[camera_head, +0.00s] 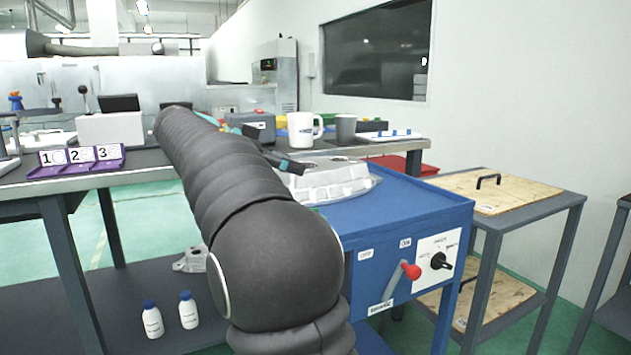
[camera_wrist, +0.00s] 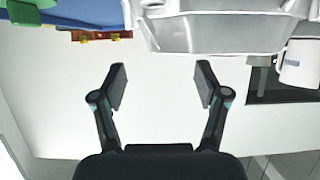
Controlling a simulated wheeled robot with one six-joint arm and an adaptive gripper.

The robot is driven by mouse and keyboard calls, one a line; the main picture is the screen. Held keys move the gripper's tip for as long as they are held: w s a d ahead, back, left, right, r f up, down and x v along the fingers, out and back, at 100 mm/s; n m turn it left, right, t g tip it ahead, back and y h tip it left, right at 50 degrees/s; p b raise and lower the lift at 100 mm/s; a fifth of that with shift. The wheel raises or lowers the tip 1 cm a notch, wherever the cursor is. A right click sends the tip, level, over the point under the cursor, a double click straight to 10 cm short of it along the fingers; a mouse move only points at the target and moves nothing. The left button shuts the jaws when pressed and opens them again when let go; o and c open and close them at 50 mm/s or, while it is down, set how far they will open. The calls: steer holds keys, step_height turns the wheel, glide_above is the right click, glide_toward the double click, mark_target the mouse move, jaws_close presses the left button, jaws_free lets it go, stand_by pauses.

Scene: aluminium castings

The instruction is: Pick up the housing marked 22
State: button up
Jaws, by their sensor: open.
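A pale aluminium housing (camera_head: 335,179) sits on the blue table beyond my arm, on a clear sheet or tray. My arm hides its left part. In the wrist view, which looks upside down, a pale casting (camera_wrist: 215,30) fills the top, beyond the fingertips. I cannot read a 22 on it in either view. My gripper (camera_wrist: 161,66) is open and empty, with its two fingers apart and clear of the casting. In the head view, my gripper (camera_head: 290,164) shows partly behind my arm, beside the housing.
The blue table (camera_head: 400,205) has a red-handled lever at its front. A white mug (camera_head: 303,130) and a grey cup (camera_head: 345,129) stand on the bench behind. Another casting (camera_head: 190,260) and two white bottles are on the lower shelf. A wooden-topped table (camera_head: 520,195) stands right.

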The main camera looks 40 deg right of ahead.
mark_target(317, 171)
steer(key=shift+x, duration=3.4)
jaws_close()
steer(key=shift+r, duration=0.15)
